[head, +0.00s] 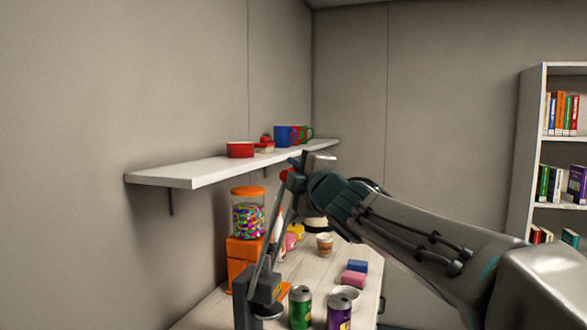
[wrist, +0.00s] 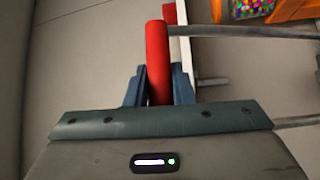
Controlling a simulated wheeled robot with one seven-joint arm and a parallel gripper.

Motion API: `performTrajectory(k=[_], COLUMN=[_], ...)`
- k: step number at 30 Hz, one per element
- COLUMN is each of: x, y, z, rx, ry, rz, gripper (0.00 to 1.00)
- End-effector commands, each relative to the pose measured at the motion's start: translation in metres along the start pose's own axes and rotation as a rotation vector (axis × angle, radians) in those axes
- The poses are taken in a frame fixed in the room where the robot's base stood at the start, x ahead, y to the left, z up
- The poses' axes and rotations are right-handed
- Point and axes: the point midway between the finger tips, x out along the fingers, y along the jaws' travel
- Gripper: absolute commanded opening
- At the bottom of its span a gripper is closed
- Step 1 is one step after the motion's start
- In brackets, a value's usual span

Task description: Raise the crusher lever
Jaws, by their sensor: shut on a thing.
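The can crusher (head: 262,292) is a dark grey upright device at the front of the table in the head view. Its long lever (head: 264,250) points steeply upward to a red handle (head: 284,174), near the shelf's height. My gripper (head: 296,170) is at the top of the lever. In the wrist view the red handle (wrist: 157,50) runs between the fingers of my gripper (wrist: 159,86), which are shut on it. The crusher's body is not clearly seen in the wrist view.
A white wall shelf (head: 170,176) with red pots and mugs is close to my gripper. A gumball machine (head: 248,220) stands behind the lever. A green can (head: 300,308) and a purple can (head: 339,312) stand right of the crusher. A bookcase (head: 528,150) is at the right.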

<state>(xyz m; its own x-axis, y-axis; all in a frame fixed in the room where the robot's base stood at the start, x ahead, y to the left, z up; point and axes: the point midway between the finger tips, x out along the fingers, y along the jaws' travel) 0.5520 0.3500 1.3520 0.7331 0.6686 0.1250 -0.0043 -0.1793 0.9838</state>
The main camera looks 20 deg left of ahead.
Motion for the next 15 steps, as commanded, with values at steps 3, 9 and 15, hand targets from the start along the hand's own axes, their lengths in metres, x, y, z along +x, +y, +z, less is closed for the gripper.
performTrajectory(k=[3,9,15], x=[0.0003,0.0003,0.0003], y=[0.0048,0.0059,0.0042], z=[-0.0037,-0.0045,-0.0033], rx=[-0.001,0.000,0.000], ry=[0.008,0.010,0.007], rz=[0.009,0.011,0.008], gripper=[0.00,0.27,0.43])
